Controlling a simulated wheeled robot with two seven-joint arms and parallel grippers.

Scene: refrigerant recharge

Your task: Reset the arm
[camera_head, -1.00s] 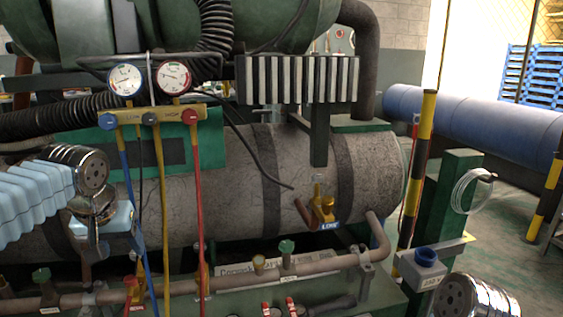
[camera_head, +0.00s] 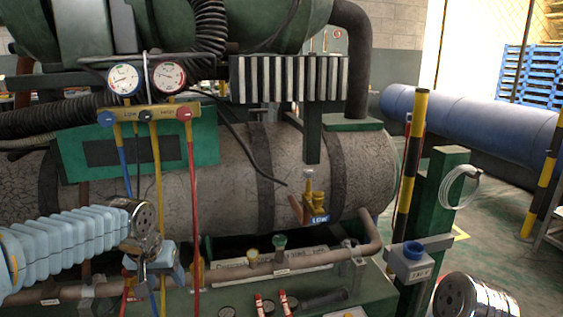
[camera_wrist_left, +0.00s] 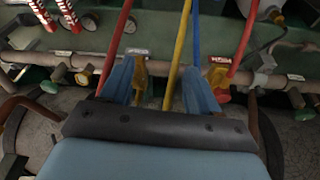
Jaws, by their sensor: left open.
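My left arm comes in from the left in a pale blue sleeve. My left gripper (camera_head: 156,284) hangs in front of the lower pipe, near the hoses, in the head view. In the left wrist view the two blue fingers of my left gripper (camera_wrist_left: 160,82) are apart. The yellow hose (camera_wrist_left: 180,50) passes between or behind them; a yellow valve handle (camera_wrist_left: 140,78) is close to the left finger. I cannot tell whether anything touches. My right gripper is not in view.
The gauge manifold (camera_head: 148,113) hangs above, with blue, yellow and red hoses running down. Behind is a large grey tank (camera_head: 225,180) with a yellow valve (camera_head: 316,203). Open floor shows at far right.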

